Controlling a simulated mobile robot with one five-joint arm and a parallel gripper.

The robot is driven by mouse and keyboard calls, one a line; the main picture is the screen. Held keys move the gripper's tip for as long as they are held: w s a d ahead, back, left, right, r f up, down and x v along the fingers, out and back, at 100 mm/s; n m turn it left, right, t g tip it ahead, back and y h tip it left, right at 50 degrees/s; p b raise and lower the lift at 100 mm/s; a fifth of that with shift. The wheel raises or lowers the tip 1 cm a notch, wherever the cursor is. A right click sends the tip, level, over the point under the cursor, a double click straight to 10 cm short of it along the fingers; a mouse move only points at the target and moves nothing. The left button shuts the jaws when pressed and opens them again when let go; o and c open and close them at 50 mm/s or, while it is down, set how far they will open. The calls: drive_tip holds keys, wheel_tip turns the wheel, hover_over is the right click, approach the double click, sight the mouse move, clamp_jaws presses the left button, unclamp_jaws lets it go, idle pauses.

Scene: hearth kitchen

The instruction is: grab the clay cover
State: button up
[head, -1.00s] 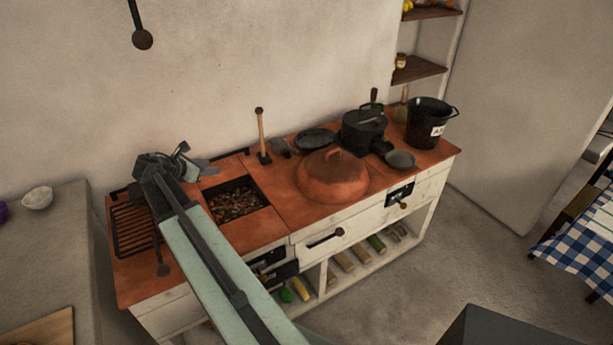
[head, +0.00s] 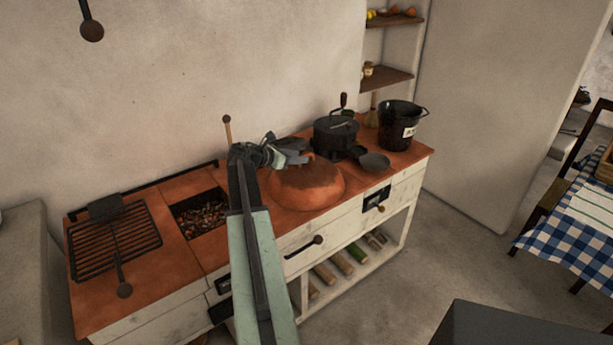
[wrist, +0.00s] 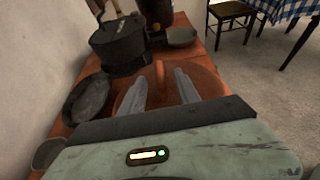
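The clay cover (head: 308,188) is a reddish-brown dome with a loop handle on top, sitting on the terracotta stove top. In the wrist view the clay cover (wrist: 207,82) lies just past my fingers, its handle (wrist: 160,80) showing between them. My gripper (head: 300,152) is over the cover's left and upper part in the head view. In the wrist view my gripper (wrist: 160,88) has its two grey fingers apart, with nothing held. Whether the fingers are level with the handle or above it, I cannot tell.
A black pot (head: 335,137) and a small pan (head: 374,163) stand right of the cover, with a black bucket (head: 398,126) beyond. A dark skillet (wrist: 87,98) lies close left in the wrist view. An ember pit (head: 200,213) and grill (head: 112,240) are at left.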

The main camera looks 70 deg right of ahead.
drive_tip(key=b+x, duration=0.1)
drive_tip(key=x, duration=0.3)
drive_tip(key=shift+s+d+f, duration=0.1)
drive_tip(key=shift+s+d, duration=0.05)
drive_tip(key=shift+d, duration=0.2)
clamp_jaws()
idle(0.9)
